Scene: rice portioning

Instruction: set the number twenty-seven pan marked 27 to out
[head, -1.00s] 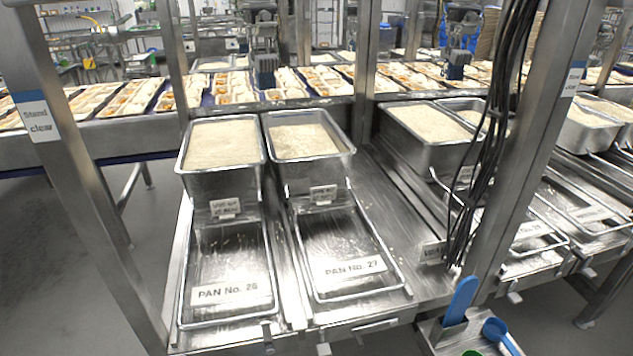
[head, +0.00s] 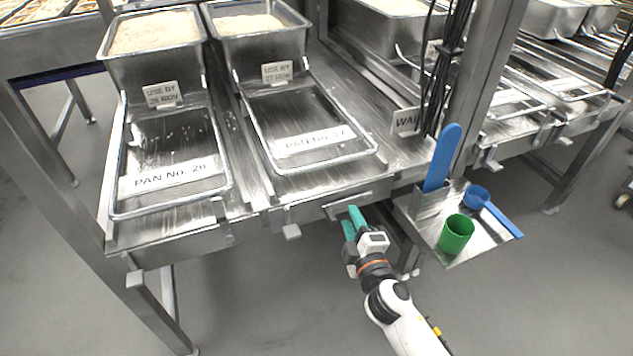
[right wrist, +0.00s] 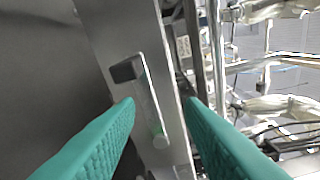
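The number 27 pan place has a deep metal pan of pale rice (head: 258,52) at the back, with a "USE BY" label. In front of it is an empty metal frame (head: 372,147) over a plate marked "PAN No. 27" (head: 312,141). My right gripper (head: 352,220), with teal fingers, is just below and in front of that edge. In the right wrist view, its fingers are apart, with a small bar with a dark end (right wrist: 128,70) beyond the gap. My left gripper is not in view.
Pan 26's frame and plate (head: 170,174) lie to the left. A small metal tray (head: 470,250) at the right holds a blue paddle (head: 442,155), a blue scoop (head: 478,197) and a green cup (head: 456,235). An upright post and black cables stand behind it. Floor in front is clear.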

